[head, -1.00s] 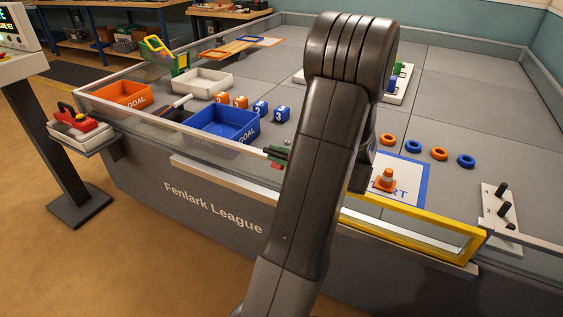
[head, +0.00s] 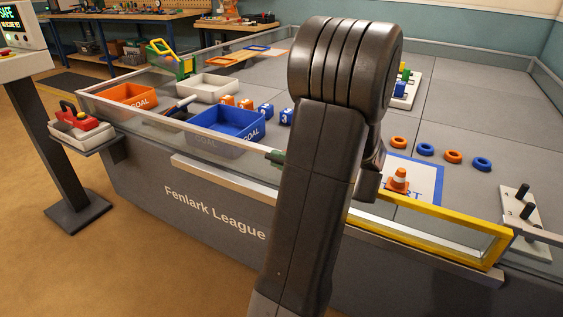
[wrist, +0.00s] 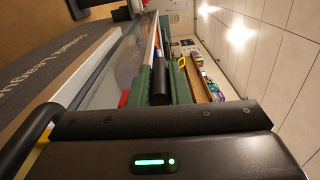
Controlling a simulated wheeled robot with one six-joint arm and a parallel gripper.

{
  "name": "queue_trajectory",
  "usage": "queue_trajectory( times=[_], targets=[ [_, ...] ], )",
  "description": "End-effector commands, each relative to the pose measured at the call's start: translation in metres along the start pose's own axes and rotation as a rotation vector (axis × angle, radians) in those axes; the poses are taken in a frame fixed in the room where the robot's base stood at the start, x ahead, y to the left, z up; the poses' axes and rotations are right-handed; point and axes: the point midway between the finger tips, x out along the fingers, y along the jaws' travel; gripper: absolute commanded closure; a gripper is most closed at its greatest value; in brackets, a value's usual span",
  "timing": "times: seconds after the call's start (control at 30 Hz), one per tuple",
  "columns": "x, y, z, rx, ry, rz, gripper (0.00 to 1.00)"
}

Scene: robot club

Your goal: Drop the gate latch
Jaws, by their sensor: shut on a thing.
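The yellow-framed gate (head: 440,232) stands in the front wall at the right, and its left end is hidden behind my arm. I cannot clearly make out the latch. My gripper (wrist: 156,88) points along the front wall in the wrist view, its green fingers on either side of a dark rod (wrist: 159,76). It is shut on this rod; I cannot tell whether the rod is part of the latch. In the head view, only a green tip shows left of my arm.
Behind the wall are a blue bin (head: 222,125), an orange bin (head: 120,97), rings (head: 453,157) and a small cone (head: 398,181). A pegged plate (head: 522,212) lies right of the gate.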

Motion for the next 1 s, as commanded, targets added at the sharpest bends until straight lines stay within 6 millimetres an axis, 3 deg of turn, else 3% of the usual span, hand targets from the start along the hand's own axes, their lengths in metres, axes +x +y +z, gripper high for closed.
queue_trajectory(
  times=[0.2,0.23,0.33,0.73,1.0],
  targets=[
    [0.000,0.000,0.000,0.000,0.000,0.000,1.00],
    [0.000,0.000,0.000,0.000,0.000,0.000,0.82],
    [0.000,0.000,0.000,0.000,0.000,0.000,0.62],
    [-0.007,-0.001,-0.001,0.001,0.002,0.000,0.62],
    [-0.053,-0.002,-0.001,0.002,0.006,-0.001,0.62]
  ],
)
